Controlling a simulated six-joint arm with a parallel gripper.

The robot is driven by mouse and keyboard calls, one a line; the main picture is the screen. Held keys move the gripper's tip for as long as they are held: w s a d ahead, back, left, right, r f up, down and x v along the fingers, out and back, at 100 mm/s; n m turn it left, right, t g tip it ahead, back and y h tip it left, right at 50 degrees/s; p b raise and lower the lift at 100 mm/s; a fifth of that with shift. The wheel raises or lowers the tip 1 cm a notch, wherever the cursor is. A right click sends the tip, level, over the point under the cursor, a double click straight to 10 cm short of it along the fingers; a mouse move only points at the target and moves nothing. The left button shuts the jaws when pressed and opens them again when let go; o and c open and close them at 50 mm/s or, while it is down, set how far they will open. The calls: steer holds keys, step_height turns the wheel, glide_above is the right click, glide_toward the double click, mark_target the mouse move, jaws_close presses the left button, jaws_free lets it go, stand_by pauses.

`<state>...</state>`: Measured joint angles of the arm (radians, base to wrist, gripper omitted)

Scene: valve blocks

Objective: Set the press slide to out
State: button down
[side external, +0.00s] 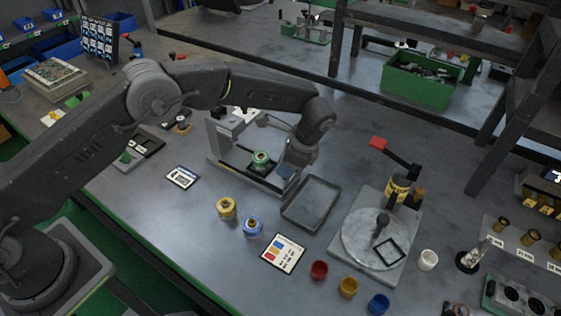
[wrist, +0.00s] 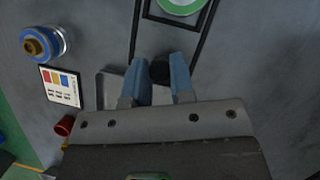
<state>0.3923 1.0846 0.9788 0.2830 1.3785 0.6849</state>
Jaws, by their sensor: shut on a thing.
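The press (side external: 232,128) is a grey frame with a long, rail-edged base at the middle of the bench. On its dark slide (side external: 258,171) sits a green round valve block (side external: 261,157), with the slide near the middle of the base. The green block also shows at the top of the wrist view (wrist: 181,5). My gripper (side external: 286,172) is low at the right end of the base. In the wrist view its blue fingers (wrist: 159,80) are closed around a dark knob (wrist: 159,70) at the slide's near end. The fingers hide part of the knob and slide.
An empty grey tray (side external: 312,181) stands right beside my gripper. Yellow (side external: 227,208) and blue (side external: 253,227) valve blocks and a colour card (side external: 283,253) lie in front. A round turntable fixture (side external: 362,242) is at the right. Clear bench lies left of the yellow block.

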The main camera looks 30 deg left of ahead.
steer(key=shift+d, duration=0.35)
steer(key=c, duration=1.4)
jaws_free()
steer(key=o, duration=0.4)
steer(key=shift+a, duration=0.1)
steer(key=shift+r, duration=0.1)
steer(key=shift+v, duration=6.8)
steer(key=shift+r, duration=0.1)
